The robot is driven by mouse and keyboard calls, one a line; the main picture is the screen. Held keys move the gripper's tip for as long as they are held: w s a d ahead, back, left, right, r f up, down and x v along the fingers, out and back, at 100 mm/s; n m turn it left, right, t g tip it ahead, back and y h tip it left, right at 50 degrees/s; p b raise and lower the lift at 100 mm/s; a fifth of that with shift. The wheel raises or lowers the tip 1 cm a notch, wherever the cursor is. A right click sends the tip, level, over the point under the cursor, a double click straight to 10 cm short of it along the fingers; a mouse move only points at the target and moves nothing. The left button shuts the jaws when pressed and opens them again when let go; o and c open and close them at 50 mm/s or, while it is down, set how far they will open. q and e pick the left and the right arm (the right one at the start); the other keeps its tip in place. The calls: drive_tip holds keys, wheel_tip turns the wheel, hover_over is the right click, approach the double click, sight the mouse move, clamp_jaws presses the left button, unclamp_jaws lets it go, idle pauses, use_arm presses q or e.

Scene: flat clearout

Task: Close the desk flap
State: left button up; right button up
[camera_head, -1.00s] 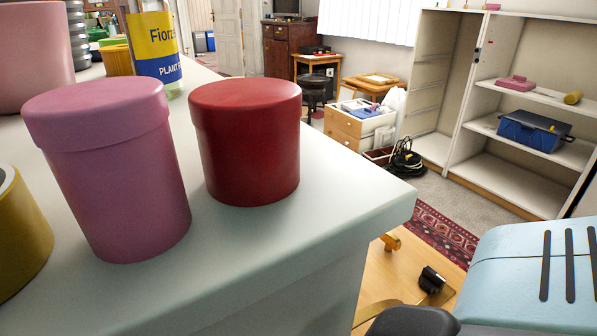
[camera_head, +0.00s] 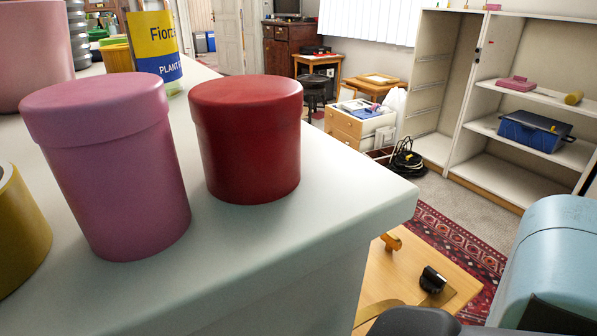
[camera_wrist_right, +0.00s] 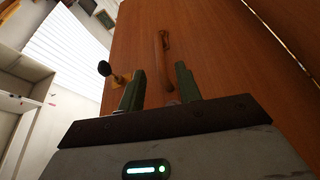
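A wooden panel (camera_wrist_right: 215,60), which looks like the desk flap, fills much of the right wrist view. A curved bar handle (camera_wrist_right: 164,55) stands on it. My right gripper (camera_wrist_right: 160,78) has two dark green fingers spread apart, with the lower end of the handle showing between them. I cannot tell whether they touch it or how far off it is. In the head view a light wooden surface (camera_head: 405,268) shows low beyond the white top; I cannot tell if it is the same panel. The right gripper is hidden there, and my left gripper is not in view.
A black-knobbed yellow fitting (camera_wrist_right: 108,72) is left of the fingers. A white shelf unit (camera_head: 500,110) and a red rug (camera_head: 455,240) lie beyond.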

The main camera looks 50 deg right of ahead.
drive_tip(key=x, duration=0.7)
clamp_jaws()
idle(0.3)
